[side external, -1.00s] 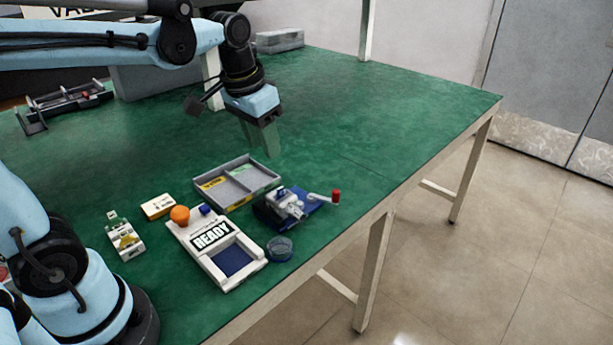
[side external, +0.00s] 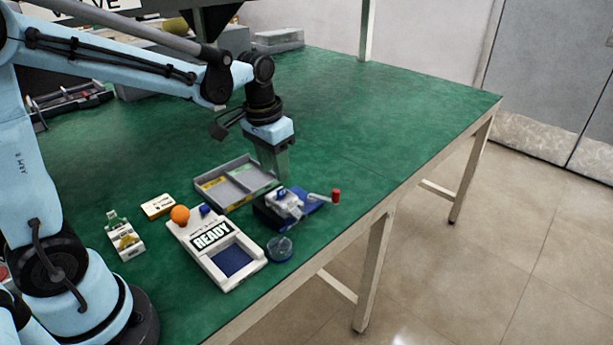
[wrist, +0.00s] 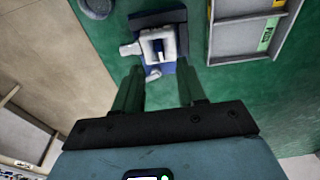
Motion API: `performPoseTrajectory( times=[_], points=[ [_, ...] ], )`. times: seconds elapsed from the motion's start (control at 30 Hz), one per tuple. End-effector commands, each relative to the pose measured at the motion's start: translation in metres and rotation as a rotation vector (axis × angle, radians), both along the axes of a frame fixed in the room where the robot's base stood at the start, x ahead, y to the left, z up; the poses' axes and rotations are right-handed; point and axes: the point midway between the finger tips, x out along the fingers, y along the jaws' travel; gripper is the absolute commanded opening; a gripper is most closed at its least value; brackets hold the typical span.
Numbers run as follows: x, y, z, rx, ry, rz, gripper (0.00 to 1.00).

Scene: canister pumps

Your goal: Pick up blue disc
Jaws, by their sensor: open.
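A small round blue disc (side external: 280,249), with a clear-looking upper part, sits on the green table beside the right edge of the white READY device. A round pale-rimmed thing at the top left edge of the wrist view (wrist: 97,6) appears to be the same disc, partly cut off. My gripper (side external: 278,176) is open and empty, pointing down above the table beyond the blue-and-white fixture, apart from the disc. In the wrist view my two greenish fingers (wrist: 159,85) are spread apart, with the fixture ahead of them.
The blue-based fixture (side external: 287,206) with a red-knobbed lever (side external: 336,195) stands between gripper and disc. A grey divided tray (side external: 208,204) lies left of it. The READY device (side external: 183,234) has an orange knob (side external: 180,215). The table (side external: 400,120) is clear at the back right.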

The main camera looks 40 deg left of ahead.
Motion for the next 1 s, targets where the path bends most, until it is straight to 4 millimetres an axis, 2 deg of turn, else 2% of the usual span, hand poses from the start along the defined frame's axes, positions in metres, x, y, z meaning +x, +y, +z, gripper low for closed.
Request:
performPoseTrajectory(
  times=[0.33,0.5,0.7,0.97,1.0],
  points=[
    [0.01,-0.002,-0.041,0.001,-0.002,0.0,0.4],
    [0.011,-0.002,-0.048,0.001,-0.003,0.001,0.4],
    [0.01,-0.002,-0.048,0.001,-0.003,0.001,0.4],
    [0.01,-0.002,-0.048,0.001,-0.002,0.001,0.01],
    [0.01,-0.002,-0.048,0.001,-0.002,0.001,0.0]
  ],
)
